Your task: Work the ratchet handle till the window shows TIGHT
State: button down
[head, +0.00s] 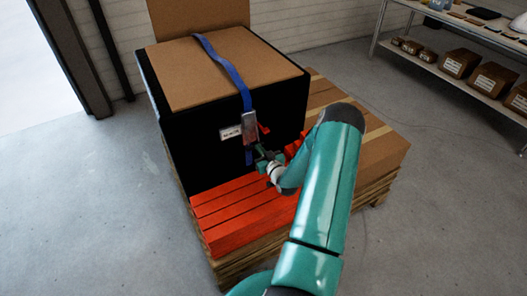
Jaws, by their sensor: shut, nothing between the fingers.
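A black crate (204,148) with a brown top stands on a pallet, and a blue strap (222,62) runs over its top and down its front face. A grey metal ratchet (250,128) sits on the strap at the front face. A red part (264,129), perhaps the ratchet handle, sticks out at its right. A small white label or window (230,132) shows left of the ratchet; its text is too small to read. My gripper (261,153) is shut and empty just below the ratchet. I cannot tell whether it touches the ratchet. My arm hides part of the area to the right.
Red-orange slats (235,207) lie on the pallet in front of the crate. A shelf rack (440,72) with several small boxes is at the far right. The grey floor at left is clear.

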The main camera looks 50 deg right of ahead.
jog(key=shift+w+f, duration=0.1)
jog(key=shift+f, duration=0.05)
jog(key=w, duration=0.1)
jog(key=w+d+f+t, duration=0.1)
jog(key=shift+w+f+h, duration=0.3)
jog(key=shift+w, duration=0.05)
dwell(0.3)
dwell(0.3)
